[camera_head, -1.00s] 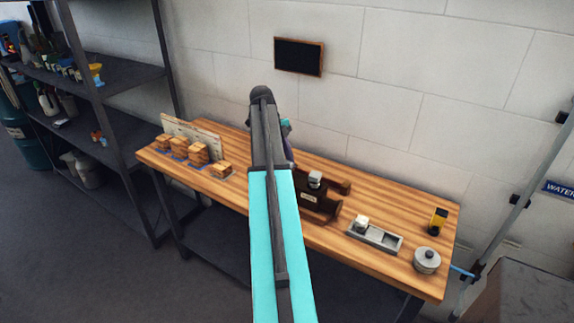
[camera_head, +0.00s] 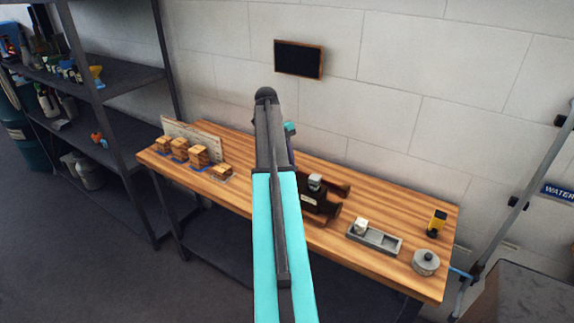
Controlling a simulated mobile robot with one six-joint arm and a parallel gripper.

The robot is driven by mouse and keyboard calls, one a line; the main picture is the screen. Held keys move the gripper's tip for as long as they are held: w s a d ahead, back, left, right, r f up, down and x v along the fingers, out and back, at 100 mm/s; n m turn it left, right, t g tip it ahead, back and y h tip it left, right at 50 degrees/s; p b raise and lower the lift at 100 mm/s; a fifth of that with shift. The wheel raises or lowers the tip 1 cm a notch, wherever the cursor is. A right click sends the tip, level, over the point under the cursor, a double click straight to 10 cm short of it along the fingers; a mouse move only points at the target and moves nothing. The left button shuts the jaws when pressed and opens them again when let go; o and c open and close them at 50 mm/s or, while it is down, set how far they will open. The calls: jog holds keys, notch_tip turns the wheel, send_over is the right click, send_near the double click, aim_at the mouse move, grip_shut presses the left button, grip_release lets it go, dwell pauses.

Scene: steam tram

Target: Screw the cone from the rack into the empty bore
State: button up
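A small grey rack (camera_head: 386,245) lies on the wooden workbench, right of the middle. A pale metal piece (camera_head: 361,226), perhaps the cone, stands at the rack's left end; its shape is too small to be sure. A dark brown block (camera_head: 318,203) with a small label sits left of the rack, partly behind my arm. A grey metal piece (camera_head: 314,181) is on top of the block. I cannot make out the empty bore. My arm rises through the middle of the view and hides my gripper, so its fingers do not show.
The workbench (camera_head: 405,200) stands along a pale block wall. Several wooden blocks (camera_head: 198,154) and an upright board stand at its left. A yellow and black item (camera_head: 437,222) and a round grey lidded pot (camera_head: 426,262) are at the right end. A dark shelf (camera_head: 125,76) is at left.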

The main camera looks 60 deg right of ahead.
jog(key=shift+m+p, duration=0.6)
jog(key=shift+p, duration=0.15)
jog(key=o, duration=2)
jog(key=shift+r+p, duration=1.25)
jog(key=shift+r, duration=0.1)
jog(key=shift+r+p, duration=2.35)
jog(key=shift+r, duration=0.05)
